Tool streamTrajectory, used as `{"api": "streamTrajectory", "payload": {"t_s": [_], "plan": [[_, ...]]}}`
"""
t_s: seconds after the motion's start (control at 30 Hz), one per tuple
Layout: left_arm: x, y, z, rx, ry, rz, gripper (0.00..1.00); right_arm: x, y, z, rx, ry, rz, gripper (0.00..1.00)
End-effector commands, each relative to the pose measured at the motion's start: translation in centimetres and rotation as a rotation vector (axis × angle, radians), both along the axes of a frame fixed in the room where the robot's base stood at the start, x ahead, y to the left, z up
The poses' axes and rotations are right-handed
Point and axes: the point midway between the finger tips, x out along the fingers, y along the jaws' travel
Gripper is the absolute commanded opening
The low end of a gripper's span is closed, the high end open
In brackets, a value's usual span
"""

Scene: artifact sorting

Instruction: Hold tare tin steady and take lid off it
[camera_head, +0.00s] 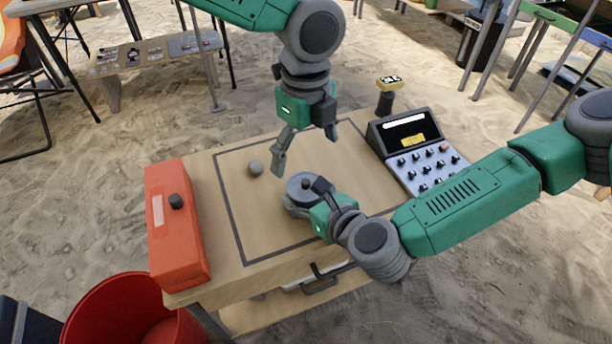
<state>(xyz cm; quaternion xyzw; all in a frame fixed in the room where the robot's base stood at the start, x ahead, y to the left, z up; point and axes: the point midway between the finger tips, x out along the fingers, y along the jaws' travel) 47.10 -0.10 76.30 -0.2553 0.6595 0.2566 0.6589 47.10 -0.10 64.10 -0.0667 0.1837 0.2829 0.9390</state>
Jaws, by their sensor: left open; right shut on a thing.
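The tare tin (292,202) is a low, round grey tin on the wooden table, inside the dark outlined square. Its grey lid (298,184) appears to be on top, with a small dark knob near the middle. My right gripper (311,199) comes in from the right and is shut on the tin, hiding its right side. My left gripper (303,154) is open and empty, pointing down above and slightly behind the tin. Its fingers look apart from the lid.
An orange-red case (172,225) with a dark knob stands at the left edge. A console with buttons (425,166) stands at the right. A red bucket (110,309) is at the lower left.

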Motion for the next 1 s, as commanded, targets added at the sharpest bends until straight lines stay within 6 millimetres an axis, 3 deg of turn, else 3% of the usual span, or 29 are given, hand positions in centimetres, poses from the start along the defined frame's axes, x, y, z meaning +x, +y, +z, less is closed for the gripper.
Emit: {"api": "streamTrajectory", "payload": {"t_s": [0.3, 0.5, 0.67, 1.0], "plan": [[-0.4, -0.1, 3.1, -0.004, -0.002, -0.411, 0.9, 0.0, 0.0, 0.0, 0.0, 0.0, -0.001, 0.04], [-0.6, -0.1, 3.5, -0.004, 0.001, -0.54, 0.9, 0.0, 0.0, 0.0, 0.0, 0.0, -0.001, 0.04], [-0.6, -0.1, 1.6, -0.002, 0.004, -0.548, 0.9, 0.0, 0.0, 0.0, 0.0, 0.0, 0.0, 0.04], [-0.6, -0.2, -4.8, -0.004, 0.002, -0.545, 0.9, 0.0, 0.0, 0.0, 0.0, 0.0, 0.0, 0.04]]}}
